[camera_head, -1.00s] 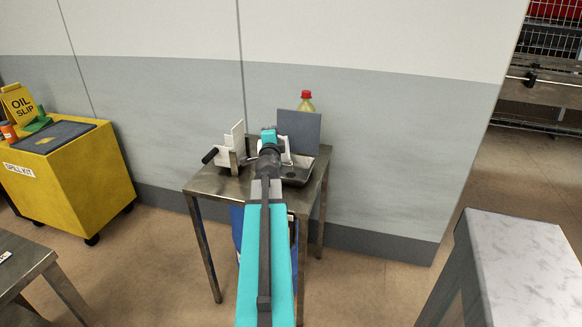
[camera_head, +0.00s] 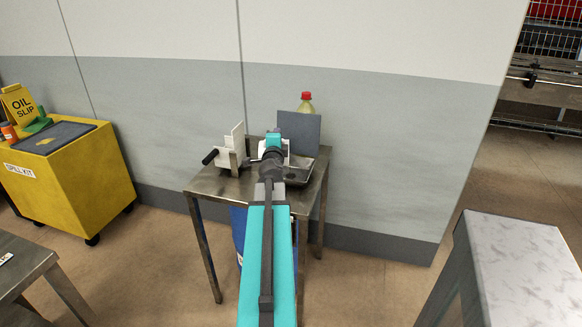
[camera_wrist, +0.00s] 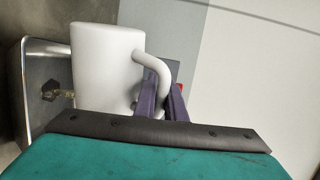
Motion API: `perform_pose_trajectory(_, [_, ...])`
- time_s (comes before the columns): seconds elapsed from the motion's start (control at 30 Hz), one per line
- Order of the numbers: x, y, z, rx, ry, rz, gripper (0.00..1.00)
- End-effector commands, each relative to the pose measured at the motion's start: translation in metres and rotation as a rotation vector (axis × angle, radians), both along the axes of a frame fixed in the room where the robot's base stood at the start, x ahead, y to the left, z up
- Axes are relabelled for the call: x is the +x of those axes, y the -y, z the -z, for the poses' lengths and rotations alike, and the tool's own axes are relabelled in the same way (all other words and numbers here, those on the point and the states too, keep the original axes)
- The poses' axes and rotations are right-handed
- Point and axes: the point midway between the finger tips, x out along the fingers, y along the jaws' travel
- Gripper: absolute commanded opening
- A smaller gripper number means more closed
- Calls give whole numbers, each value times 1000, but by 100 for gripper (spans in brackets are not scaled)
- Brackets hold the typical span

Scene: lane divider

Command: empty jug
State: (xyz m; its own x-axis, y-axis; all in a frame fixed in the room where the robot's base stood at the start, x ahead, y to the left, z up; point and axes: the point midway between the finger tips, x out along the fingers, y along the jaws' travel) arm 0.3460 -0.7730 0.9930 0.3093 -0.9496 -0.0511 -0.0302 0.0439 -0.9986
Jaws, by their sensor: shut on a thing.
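A white jug (camera_wrist: 103,65) fills the middle of the wrist view, its curved handle (camera_wrist: 155,70) on the right side. My gripper (camera_wrist: 165,85) is shut on the handle; its dark purple fingers lie across it. The wrist picture is rolled, with the wall to the right and a metal tray (camera_wrist: 32,60) to the left, so the jug appears tipped over beside or above the tray. A small yellowish-brown patch shows by the tray's dark drain; I cannot tell whether it is flowing. In the head view, my gripper (camera_head: 273,146) mostly hides the jug above the tray (camera_head: 301,173).
The metal table (camera_head: 211,183) carries a white upright panel (camera_head: 238,142) at left and a grey panel (camera_head: 300,130) at right. A red-capped bottle (camera_head: 306,103) stands behind the grey panel. A yellow spill kit cart (camera_head: 75,180) stands left, a pale-topped table (camera_head: 530,255) right.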

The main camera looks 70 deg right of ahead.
Motion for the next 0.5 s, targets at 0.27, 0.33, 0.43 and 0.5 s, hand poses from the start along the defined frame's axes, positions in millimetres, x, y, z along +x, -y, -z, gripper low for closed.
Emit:
perform_pose_trajectory(0.27, [-5, 2, -3, 10, 33, 0, 0])
perform_pose_trajectory(0.33, [-6, 3, -3, 12, 41, 0, 0])
perform_pose_trajectory(0.43, [-7, 3, -4, 16, 53, 0, 0])
perform_pose_trajectory(0.5, [-8, 4, -4, 19, 60, -1, 0])
